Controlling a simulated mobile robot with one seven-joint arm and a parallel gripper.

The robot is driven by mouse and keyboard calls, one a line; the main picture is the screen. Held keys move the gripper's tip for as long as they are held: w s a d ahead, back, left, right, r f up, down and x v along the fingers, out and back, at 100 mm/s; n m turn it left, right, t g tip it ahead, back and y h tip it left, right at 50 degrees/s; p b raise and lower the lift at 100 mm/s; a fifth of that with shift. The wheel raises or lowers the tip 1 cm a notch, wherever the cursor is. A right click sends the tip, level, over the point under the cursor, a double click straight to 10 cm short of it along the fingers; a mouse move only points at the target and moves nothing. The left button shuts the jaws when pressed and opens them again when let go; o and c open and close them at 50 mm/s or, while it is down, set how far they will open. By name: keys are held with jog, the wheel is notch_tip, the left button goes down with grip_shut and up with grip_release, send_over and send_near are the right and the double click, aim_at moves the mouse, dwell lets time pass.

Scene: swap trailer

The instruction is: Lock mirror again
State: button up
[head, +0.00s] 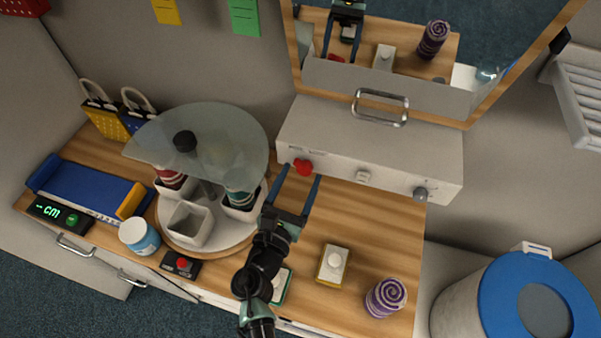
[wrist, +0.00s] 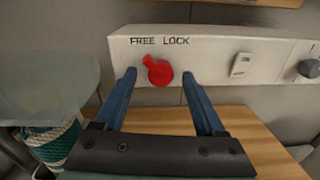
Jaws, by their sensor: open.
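The wood-framed mirror (head: 400,32) stands tilted at the back, above a grey wall box (head: 330,128). The red knob (head: 303,167) is on the box's front, at its left. In the wrist view the red knob (wrist: 159,73) sits below the words FREE and LOCK, and its small tab points up and slightly left, toward FREE. My gripper (head: 301,176) is open and empty in front of the knob. In the wrist view its blue fingers (wrist: 159,78) lie left and right of the knob; contact cannot be told.
A glass-topped carousel (head: 245,140) with cups stands close on the left. A white switch (head: 363,177) and grey dial (head: 420,194) are further right on the box. A yellow-based block (head: 333,264) and purple spiral roll (head: 386,297) stand on the wooden counter (head: 375,235).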

jog(key=shift+w+d, duration=0.2)
jog(key=shift+w, duration=0.2)
grip_shut()
